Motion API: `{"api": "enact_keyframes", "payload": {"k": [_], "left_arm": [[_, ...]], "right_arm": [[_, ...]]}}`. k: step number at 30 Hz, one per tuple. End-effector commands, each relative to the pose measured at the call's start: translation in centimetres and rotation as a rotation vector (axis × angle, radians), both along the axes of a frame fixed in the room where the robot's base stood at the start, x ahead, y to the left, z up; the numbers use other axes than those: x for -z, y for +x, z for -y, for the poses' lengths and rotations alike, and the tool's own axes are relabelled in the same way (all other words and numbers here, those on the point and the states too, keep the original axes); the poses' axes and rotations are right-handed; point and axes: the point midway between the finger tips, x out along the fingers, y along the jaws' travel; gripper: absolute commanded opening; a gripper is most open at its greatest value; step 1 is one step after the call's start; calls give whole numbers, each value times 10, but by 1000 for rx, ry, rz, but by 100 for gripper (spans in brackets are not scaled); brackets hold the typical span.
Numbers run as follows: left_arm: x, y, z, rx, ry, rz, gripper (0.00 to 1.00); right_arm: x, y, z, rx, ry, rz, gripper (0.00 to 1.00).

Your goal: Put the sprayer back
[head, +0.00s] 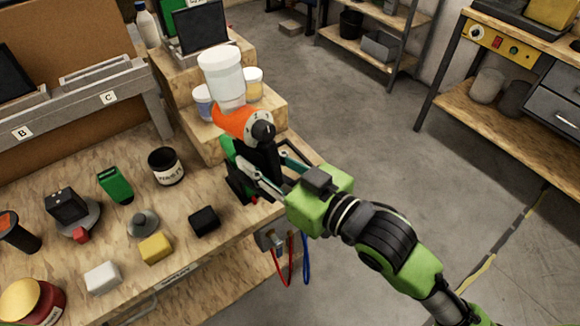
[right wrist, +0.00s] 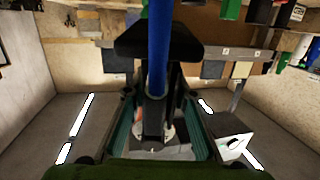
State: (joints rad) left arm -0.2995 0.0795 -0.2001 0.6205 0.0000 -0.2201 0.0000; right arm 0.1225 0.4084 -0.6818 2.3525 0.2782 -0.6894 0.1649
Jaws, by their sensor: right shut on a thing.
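The sprayer has an orange body (head: 235,122), a white cup (head: 222,75) on top and a black handle. It is upright at the right end of the bench, in front of the stepped wooden shelf. My right gripper (head: 268,172) is shut on its black handle. In the right wrist view, the dark handle (right wrist: 155,120) lies between the fingers, with a blue tube (right wrist: 158,45) in front of the camera. A green and black piece (head: 232,155) shows just left of the handle; I cannot tell whether the sprayer touches it. My left gripper is not in view.
The wooden stepped shelf (head: 200,125) holds small tubs (head: 203,102) behind the sprayer. A black jar (head: 165,167), a black block (head: 204,221), a yellow block (head: 156,248) and other small items stand on the bench. Red and blue hoses (head: 305,260) hang at the bench's right end. The floor beyond is clear.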

Motion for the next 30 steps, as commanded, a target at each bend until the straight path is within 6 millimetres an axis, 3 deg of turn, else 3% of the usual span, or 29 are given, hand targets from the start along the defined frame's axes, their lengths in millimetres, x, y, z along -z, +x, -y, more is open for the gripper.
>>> {"api": "enact_keyframes", "payload": {"k": [1, 9, 17, 30], "left_arm": [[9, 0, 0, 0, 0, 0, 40], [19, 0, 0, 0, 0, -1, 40], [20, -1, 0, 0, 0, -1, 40], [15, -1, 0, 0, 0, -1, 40]], "right_arm": [[0, 3, 3, 25, 36, 17, 17], [4, 16, 39, 165, 85, 89, 17], [10, 27, 52, 216, 92, 115, 17], [50, 114, 53, 216, 91, 113, 17]]}}
